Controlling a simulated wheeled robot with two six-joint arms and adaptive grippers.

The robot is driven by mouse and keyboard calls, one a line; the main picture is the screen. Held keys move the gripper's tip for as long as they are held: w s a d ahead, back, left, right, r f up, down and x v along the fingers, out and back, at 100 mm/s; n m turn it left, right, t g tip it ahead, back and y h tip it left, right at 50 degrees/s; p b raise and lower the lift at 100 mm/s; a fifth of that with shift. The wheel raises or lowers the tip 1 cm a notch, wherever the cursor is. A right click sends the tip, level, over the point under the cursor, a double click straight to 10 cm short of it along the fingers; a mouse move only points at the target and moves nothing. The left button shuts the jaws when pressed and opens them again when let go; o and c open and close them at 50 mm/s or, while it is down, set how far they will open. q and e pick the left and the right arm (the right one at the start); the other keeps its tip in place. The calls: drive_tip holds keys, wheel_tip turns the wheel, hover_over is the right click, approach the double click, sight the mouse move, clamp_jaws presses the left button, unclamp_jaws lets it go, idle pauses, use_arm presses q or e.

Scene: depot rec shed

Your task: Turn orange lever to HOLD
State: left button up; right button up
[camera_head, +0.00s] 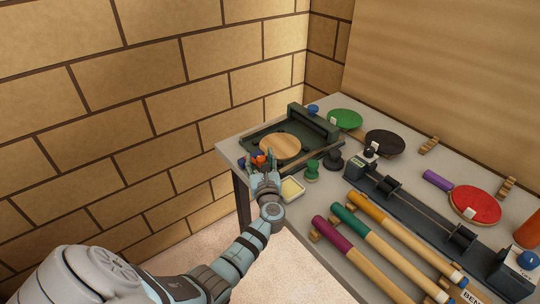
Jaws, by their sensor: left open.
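A small orange piece (258,158), which looks like the lever, shows at the front left of a dark green press-like device (312,124). The device carries a round wooden disc (280,146). My left gripper (262,165) is at the device's front left edge with its fingers open around or beside the orange piece; I cannot tell if they touch it. The gripper partly covers the lever, and no HOLD mark can be read. My right gripper is out of view.
A small pale yellow tray (292,189) and a green knob-shaped piece (312,172) stand close right of my gripper. Paddles, a long dark fixture (420,213) and several coloured-handled rods (365,262) fill the right of the grey table. A brick wall (140,110) is behind and left.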

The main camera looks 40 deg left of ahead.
use_arm(q)
drive_tip(key=shift+s+r, duration=0.1)
drive_tip(key=shift+r, duration=0.05)
drive_tip(key=shift+d, duration=0.1)
drive_tip(key=shift+c, duration=0.3)
drive_tip(key=shift+d, duration=0.1)
clamp_jaws()
drive_tip(key=shift+r+m+t+h+p, duration=0.1)
drive_tip(key=shift+m+t+h+p, duration=0.25)
drive_tip(key=shift+m+t+h, duration=1.25)
drive_tip(key=shift+m+h, duration=0.1)
drive_tip(key=shift+h, duration=0.6)
drive_tip(key=shift+c, duration=0.2)
unclamp_jaws()
drive_tip(key=shift+o, duration=0.5)
